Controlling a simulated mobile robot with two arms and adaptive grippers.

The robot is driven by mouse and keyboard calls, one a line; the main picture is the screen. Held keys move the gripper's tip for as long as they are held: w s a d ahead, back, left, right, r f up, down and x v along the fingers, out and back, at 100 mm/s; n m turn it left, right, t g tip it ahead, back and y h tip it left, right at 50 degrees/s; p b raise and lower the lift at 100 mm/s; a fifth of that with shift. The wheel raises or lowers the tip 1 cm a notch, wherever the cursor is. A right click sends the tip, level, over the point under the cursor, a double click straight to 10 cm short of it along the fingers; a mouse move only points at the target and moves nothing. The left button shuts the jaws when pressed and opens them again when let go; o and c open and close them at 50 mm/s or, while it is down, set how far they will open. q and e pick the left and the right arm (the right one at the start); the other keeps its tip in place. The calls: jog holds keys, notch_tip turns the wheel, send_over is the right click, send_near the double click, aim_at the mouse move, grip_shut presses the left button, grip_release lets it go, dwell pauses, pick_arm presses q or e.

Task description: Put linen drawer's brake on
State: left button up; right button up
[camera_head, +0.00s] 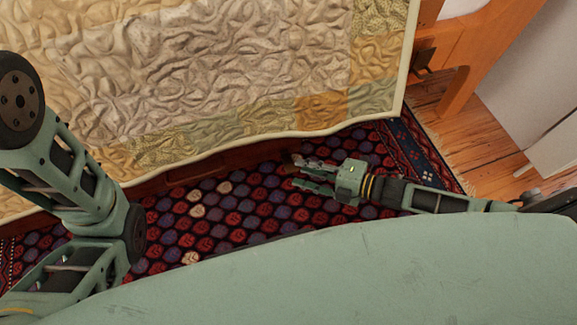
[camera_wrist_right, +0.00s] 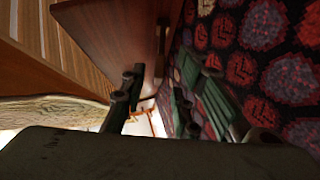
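The dark wooden front that looks like the linen drawer (camera_head: 205,165) shows as a strip under the quilt's edge in the head view. A wooden panel, probably the same drawer, runs close along the fingers in the right wrist view (camera_wrist_right: 125,40). My right gripper (camera_head: 302,175) is low over the rug beside the bed's edge, its fingers apart. The right wrist view shows the fingers (camera_wrist_right: 160,95) spread with a gap between them and nothing clearly held. I cannot make out the brake. My left arm is at the left; its gripper is out of the picture.
A quilted bed (camera_head: 230,70) overhangs the drawer. A patterned rug (camera_head: 240,215) covers the floor beside it. An orange wooden bed post (camera_head: 465,75) stands at the upper right, with bare floorboards (camera_head: 475,145) and a white wall beyond.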

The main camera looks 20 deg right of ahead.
aim_at(293, 166)
jog(key=b+x, duration=0.1)
jog(key=x, duration=0.3)
jog(key=shift+a+f+b, duration=0.1)
jog(key=shift+b, duration=0.3)
jog(key=shift+w, duration=0.1)
jog(key=shift+c, duration=0.5)
grip_shut()
